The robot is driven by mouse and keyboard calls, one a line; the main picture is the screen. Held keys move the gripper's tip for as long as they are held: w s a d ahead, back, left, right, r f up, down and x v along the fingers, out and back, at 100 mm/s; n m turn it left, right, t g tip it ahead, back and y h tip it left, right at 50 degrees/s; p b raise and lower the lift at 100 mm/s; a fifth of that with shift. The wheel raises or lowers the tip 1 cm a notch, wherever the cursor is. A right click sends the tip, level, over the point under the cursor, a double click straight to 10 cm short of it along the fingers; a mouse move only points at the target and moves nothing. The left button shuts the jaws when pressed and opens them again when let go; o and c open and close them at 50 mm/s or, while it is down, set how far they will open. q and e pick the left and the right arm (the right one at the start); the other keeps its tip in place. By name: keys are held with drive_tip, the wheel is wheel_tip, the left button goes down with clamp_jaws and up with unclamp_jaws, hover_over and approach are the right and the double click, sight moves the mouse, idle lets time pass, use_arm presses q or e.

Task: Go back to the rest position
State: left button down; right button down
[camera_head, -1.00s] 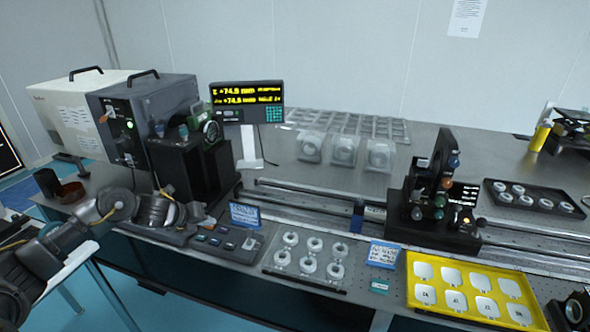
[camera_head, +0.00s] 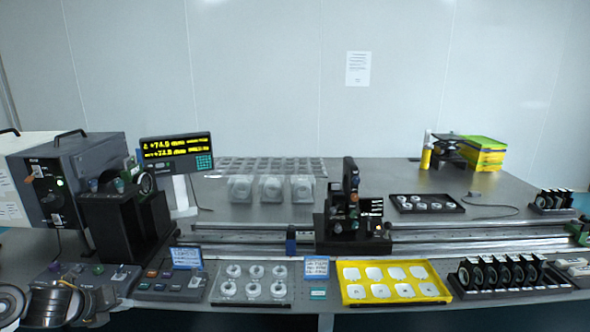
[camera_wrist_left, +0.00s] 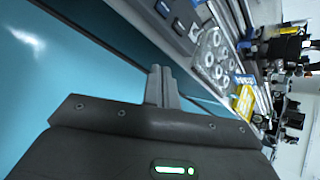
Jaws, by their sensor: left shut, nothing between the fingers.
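My left gripper (camera_wrist_left: 161,80) shows in the left wrist view with its two fingers together and nothing between them. It is over the blue floor, beside the table edge and apart from the objects on the table. In the head view only parts of my left arm (camera_head: 60,304) show at the bottom left corner, in front of the control box. The fingertips are hard to make out there. My right gripper is in neither view.
A control box with buttons (camera_head: 168,284), a clear tray of rings (camera_head: 253,297) and a yellow tray (camera_head: 392,299) line the front edge. A black optical mount (camera_head: 350,235) stands on the rail. A row of dark round lenses (camera_head: 505,274) is at right.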

use_arm(q)
drive_tip(key=w+a+f+n+t+y, duration=0.15)
drive_tip(key=w+a+f+n, duration=0.5)
drive_tip(key=n, duration=0.65)
drive_tip(key=s+d+f+n+g+y, duration=0.1)
drive_tip(key=s+f+n, duration=0.45)
drive_tip(key=f, duration=0.85)
drive_tip(key=s+d+f+n+g+y, duration=0.1)
drive_tip(key=s+f+n, duration=0.45)
drive_tip(key=f, duration=0.75)
drive_tip(key=s+d+f+n+g, duration=0.15)
drive_tip(key=s+d+f, duration=0.25)
drive_tip(key=s+f, duration=0.55)
drive_tip(key=s+d+f+n+g, duration=0.15)
drive_tip(key=s+d+f, duration=0.25)
drive_tip(key=s+f, duration=0.55)
drive_tip(key=s+d+f+g, duration=0.1)
drive_tip(key=s+d, duration=0.4)
drive_tip(key=s, duration=0.4)
drive_tip(key=s+d+f+g, duration=0.2)
drive_tip(key=s+d, duration=0.3)
drive_tip(key=s, duration=0.5)
drive_tip(key=s+d+f+g, duration=0.1)
drive_tip(key=s+d, duration=0.3)
drive_tip(key=s, duration=0.5)
drive_tip(key=shift+s+d+f+n+h, duration=0.25)
drive_tip(key=shift+s+d+n+h, duration=0.05)
drive_tip(key=shift+d+n+h, duration=0.15)
